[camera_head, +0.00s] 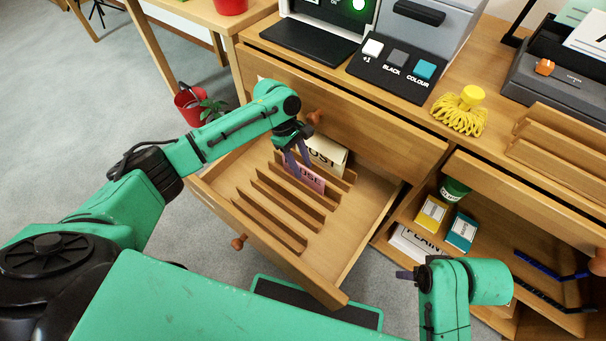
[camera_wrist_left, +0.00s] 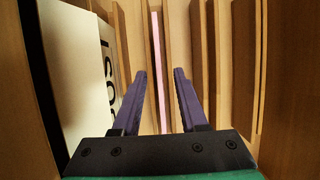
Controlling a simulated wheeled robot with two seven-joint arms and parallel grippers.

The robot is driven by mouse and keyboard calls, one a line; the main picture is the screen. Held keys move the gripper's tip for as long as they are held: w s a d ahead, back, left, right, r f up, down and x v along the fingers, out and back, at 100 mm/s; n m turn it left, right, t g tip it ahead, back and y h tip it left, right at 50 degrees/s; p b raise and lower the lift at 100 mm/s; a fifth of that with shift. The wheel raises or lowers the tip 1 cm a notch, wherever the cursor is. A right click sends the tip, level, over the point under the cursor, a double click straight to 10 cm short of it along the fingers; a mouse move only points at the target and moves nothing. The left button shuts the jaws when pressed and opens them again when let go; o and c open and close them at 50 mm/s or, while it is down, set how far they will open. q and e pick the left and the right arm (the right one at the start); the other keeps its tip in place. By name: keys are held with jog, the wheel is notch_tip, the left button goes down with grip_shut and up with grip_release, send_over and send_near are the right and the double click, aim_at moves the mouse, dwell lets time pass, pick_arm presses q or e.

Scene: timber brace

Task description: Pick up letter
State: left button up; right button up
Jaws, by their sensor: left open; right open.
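A pink letter (camera_head: 307,178) with dark lettering ending in "USE" stands in a slot of the open wooden drawer (camera_head: 355,250). In the left wrist view its thin pink edge (camera_wrist_left: 160,62) runs between my fingers. A cream card (camera_head: 328,153) with "OST" visible stands behind it; it also shows at the left of the wrist view (camera_wrist_left: 80,70). My left gripper (camera_head: 298,163) is open, pointing down over the pink letter, with one purple finger on each side. Whether the fingers touch it I cannot tell. My right gripper (camera_head: 405,275) is open and empty, low in front of the cabinet.
Several wooden dividers (camera_head: 270,222) fill the drawer's left part; its right part is bare. A desktop with button panel (camera_head: 392,70) and yellow mop-like bundle (camera_head: 461,112) lies above. Yellow (camera_head: 431,215) and blue boxes (camera_head: 462,230) stand on the lower right shelf.

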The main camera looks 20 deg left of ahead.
pick_arm(q)
jog(key=shift+f, duration=0.15)
dwell(0.5)
grip_shut()
dwell(1.3)
